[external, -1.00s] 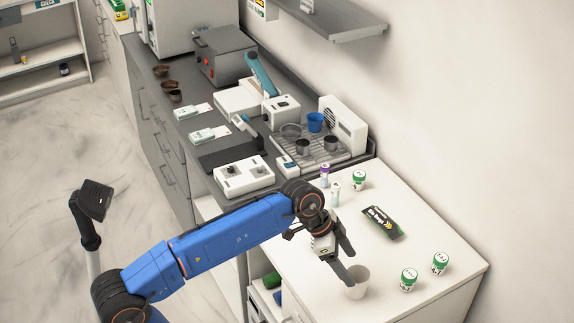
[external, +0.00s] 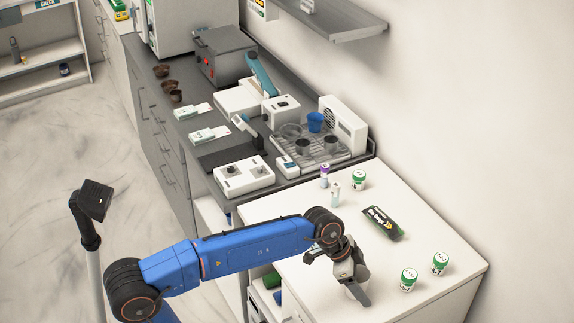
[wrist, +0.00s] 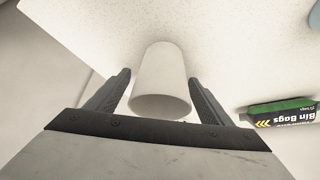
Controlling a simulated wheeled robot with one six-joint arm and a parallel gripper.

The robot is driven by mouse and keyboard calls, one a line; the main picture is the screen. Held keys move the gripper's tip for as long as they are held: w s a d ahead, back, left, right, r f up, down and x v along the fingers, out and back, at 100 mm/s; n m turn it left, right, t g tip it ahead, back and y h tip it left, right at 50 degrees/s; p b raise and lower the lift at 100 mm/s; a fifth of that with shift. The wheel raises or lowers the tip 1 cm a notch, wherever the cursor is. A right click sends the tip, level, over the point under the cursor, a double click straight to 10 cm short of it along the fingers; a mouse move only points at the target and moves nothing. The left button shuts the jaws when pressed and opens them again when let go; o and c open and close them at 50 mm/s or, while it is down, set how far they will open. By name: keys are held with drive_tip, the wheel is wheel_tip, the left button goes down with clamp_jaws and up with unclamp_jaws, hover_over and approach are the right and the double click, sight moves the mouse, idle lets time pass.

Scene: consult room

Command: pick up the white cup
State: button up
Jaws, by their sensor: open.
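The white cup (wrist: 160,78) stands on the white counter (external: 425,290). In the wrist view it lies between the two fingers of my gripper (wrist: 162,92), with a gap showing on each side. In the external view my gripper (external: 358,290) is low over the cup and hides most of it; a small pale part of the cup (external: 352,291) shows beside the fingers. My gripper is open. I cannot tell how far down the cup the fingers reach.
A black and green bin bags pack (external: 381,222) lies behind the cup, also in the wrist view (wrist: 280,114). Two green-lidded tubs (external: 409,280) (external: 440,263) stand to the right. Another tub (external: 359,180) and small bottles (external: 335,193) stand farther back.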

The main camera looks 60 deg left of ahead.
drive_tip(key=c, duration=1.1)
drive_tip(key=shift+r, duration=0.1)
